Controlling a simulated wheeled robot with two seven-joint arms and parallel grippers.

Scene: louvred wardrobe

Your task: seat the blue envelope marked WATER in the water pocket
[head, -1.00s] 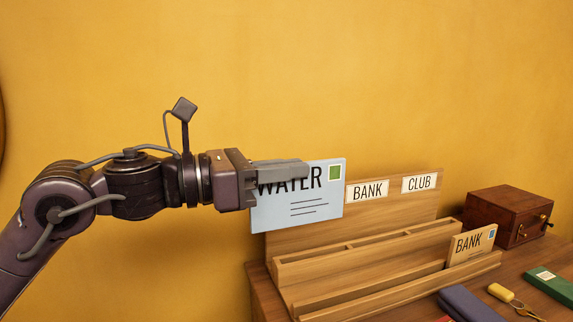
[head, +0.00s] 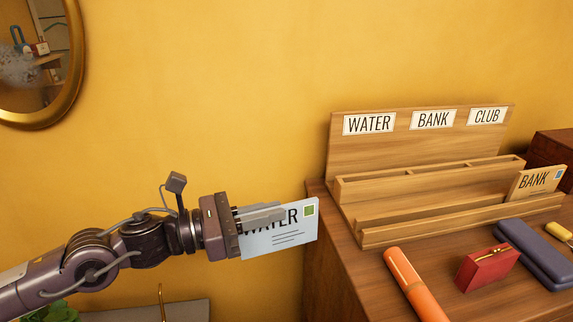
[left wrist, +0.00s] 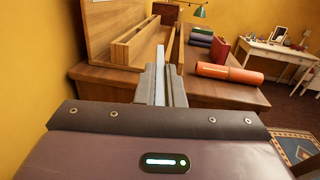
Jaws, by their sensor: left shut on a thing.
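The pale blue envelope marked WATER (head: 290,238) is held by my left gripper (head: 262,214), which is shut on its left part and covers some of the lettering. The envelope stands upright on edge, left of the dresser's edge and clear of the wooden letter rack (head: 345,163). In the left wrist view the envelope (left wrist: 160,84) shows edge-on between the fingers (left wrist: 160,88). The rack's back board carries labels: WATER (head: 369,124) at left, BANK in the middle, CLUB at right. The water pocket (head: 365,186) below its label looks empty. My right gripper is not in view.
A tan BANK envelope (head: 537,182) stands at the rack's right end. An orange cylinder (head: 412,283), a red purse (head: 487,268) and a dark blue case (head: 535,252) lie on the dresser (head: 345,272) in front. A round gold-framed mirror (head: 72,85) hangs at upper left.

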